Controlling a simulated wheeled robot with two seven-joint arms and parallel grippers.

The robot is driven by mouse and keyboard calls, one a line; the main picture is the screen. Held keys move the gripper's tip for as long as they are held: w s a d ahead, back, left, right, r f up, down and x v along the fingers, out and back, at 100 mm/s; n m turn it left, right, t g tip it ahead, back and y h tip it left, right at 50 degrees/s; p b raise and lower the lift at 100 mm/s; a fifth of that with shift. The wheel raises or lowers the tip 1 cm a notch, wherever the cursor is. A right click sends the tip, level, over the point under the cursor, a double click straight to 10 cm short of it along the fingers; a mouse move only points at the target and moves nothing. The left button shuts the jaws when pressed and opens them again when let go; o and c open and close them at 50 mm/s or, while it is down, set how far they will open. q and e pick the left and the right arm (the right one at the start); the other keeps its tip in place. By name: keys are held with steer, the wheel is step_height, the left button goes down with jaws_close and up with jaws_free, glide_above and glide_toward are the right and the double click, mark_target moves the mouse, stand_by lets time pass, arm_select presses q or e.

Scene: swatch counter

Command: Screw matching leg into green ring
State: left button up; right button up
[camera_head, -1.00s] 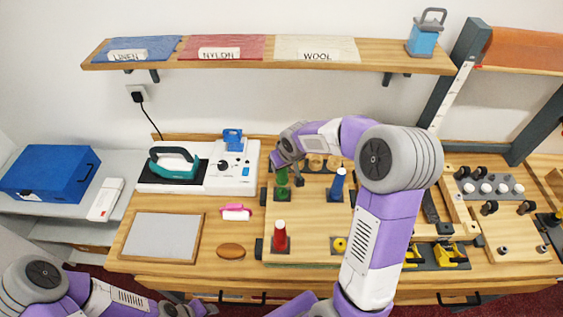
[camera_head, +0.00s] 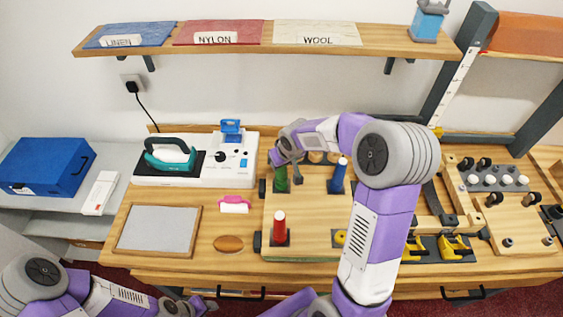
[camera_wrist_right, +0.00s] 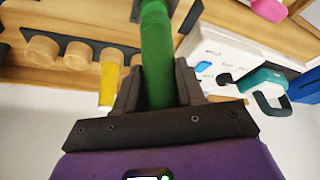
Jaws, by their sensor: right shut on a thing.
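My right gripper (camera_head: 289,174) is shut on the green leg (camera_head: 281,182), which stands upright at the back left of the wooden board. In the right wrist view the green leg (camera_wrist_right: 156,60) runs between the two fingers. Its lower end meets a dark plate, and the green ring is not clearly visible there. A red leg (camera_head: 279,226) and a blue leg (camera_head: 339,172) stand on dark plates on the same board. A yellow ring (camera_head: 340,237) is partly hidden by my right arm. My left gripper (camera_head: 196,305) is low at the bottom left, its fingers too small to judge.
A teal iron (camera_head: 170,155) and white unit (camera_head: 205,172) stand left of the board. A grey framed pad (camera_head: 157,231), pink-handled brush (camera_head: 234,204) and brown oval (camera_head: 229,244) lie at front left. Yellow clamps (camera_head: 453,246) and a caster board (camera_head: 508,213) are right.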

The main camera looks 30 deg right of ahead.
steer(key=shift+s, duration=0.1)
steer(key=shift+f+b, duration=0.25)
steer(key=shift+b, duration=0.25)
stand_by(0.5)
steer(key=shift+f+b, duration=0.3)
steer(key=shift+b, duration=0.05)
steer(key=shift+f+b, duration=0.25)
steer(key=shift+b, duration=0.15)
stand_by(0.6)
